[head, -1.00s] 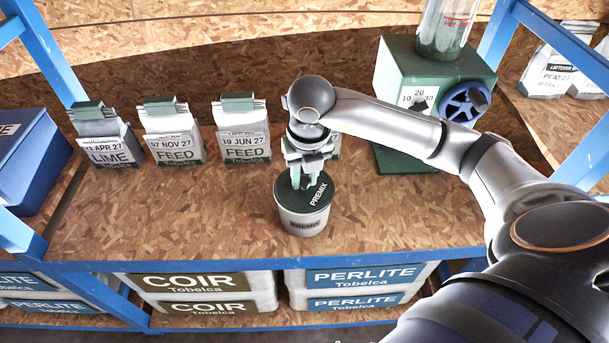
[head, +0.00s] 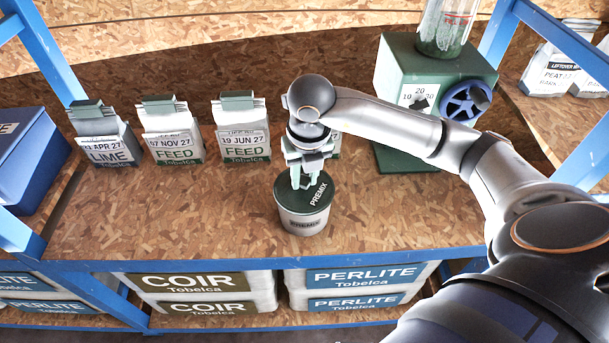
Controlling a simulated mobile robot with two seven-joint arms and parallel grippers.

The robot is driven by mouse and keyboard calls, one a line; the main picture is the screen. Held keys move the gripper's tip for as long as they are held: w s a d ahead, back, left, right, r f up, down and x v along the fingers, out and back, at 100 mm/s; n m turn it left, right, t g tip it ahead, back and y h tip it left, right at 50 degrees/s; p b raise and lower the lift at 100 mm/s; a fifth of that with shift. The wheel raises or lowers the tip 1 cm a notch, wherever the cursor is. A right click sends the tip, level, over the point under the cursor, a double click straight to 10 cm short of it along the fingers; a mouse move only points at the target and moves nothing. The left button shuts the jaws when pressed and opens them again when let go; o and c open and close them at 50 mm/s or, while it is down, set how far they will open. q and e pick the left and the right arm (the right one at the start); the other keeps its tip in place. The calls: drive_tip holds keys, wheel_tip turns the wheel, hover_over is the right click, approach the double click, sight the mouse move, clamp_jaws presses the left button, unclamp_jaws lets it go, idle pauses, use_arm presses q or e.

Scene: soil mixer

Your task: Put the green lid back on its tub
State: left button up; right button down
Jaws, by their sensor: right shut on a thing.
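The green lid (head: 317,194), marked PREMIX, lies over the mouth of the pale tub (head: 303,224), also marked PREMIX, on the wooden shelf. The lid looks level and in line with the tub's rim; I cannot tell whether it is pressed down fully. My right gripper (head: 302,183) points down from above and is shut on the lid, near its middle; the exact grip is partly hidden by the fingers. My left gripper is not in view.
A lime bag (head: 103,140) and two feed bags (head: 172,135) (head: 243,135) stand left of the tub. A green machine (head: 432,75) with a blue handwheel (head: 465,101) stands at the back right. The shelf's blue front edge (head: 200,265) runs below. Shelf left of the tub is clear.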

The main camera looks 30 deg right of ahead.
idle(0.4)
drive_tip(key=shift+c, duration=0.4)
unclamp_jaws()
drive_tip(key=shift+r, duration=0.1)
drive_tip(key=shift+r+p, duration=2.5)
drive_tip(key=shift+r, duration=0.9)
clamp_jaws()
